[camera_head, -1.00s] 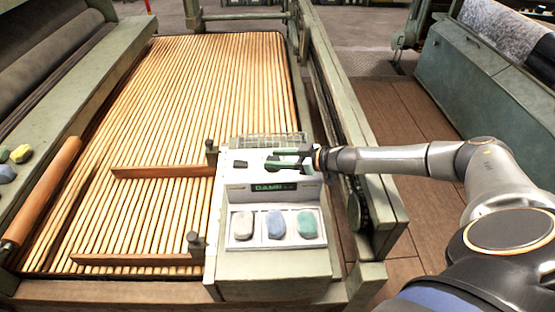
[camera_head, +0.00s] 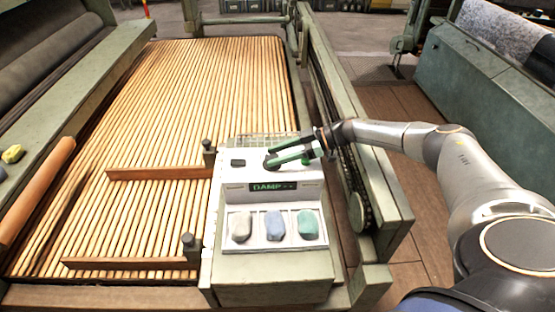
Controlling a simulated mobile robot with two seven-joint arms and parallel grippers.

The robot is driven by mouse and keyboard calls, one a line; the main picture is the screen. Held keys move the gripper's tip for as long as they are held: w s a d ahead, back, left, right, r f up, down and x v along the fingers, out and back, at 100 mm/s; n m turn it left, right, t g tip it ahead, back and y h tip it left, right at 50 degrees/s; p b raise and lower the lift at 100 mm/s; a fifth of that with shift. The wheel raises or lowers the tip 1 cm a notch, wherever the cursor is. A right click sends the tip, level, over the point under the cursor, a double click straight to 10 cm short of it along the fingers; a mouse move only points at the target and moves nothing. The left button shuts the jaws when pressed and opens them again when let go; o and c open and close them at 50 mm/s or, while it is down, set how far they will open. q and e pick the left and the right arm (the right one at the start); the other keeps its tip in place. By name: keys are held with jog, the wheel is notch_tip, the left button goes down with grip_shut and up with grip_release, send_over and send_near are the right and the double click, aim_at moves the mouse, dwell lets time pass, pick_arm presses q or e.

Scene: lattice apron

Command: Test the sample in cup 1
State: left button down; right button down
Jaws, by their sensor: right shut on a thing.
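The pale green-grey tester (camera_head: 262,265) stands at the front right of the slatted bed. Its display (camera_head: 272,187) reads "DAMP" followed by dashes. A white tray on its front holds three samples side by side: white (camera_head: 241,227), blue (camera_head: 277,225) and green (camera_head: 308,224). No cup numbers are legible. My right gripper (camera_head: 286,156), with green-and-dark fingers, is over the tester's top, behind the display. It is shut on a small dark piece (camera_head: 271,162), mostly hidden by the fingers; I cannot tell whether this touches the top. My left gripper is out of view.
A dark block (camera_head: 238,162) lies on the tester's top, left of my gripper. A wire rack (camera_head: 262,140) stands behind it. Wooden bars (camera_head: 160,173) with dark posts border the left side. A side rail with a chain (camera_head: 350,170) runs along the right.

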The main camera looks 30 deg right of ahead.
dwell(0.5)
jog(key=shift+c, duration=1.8)
grip_release()
jog(key=v, duration=1.2)
jog(key=shift+w+d, duration=0.15)
jog(key=shift+d+r, duration=0.1)
jog(key=shift+d, duration=0.1)
jog(key=shift+a, duration=0.1)
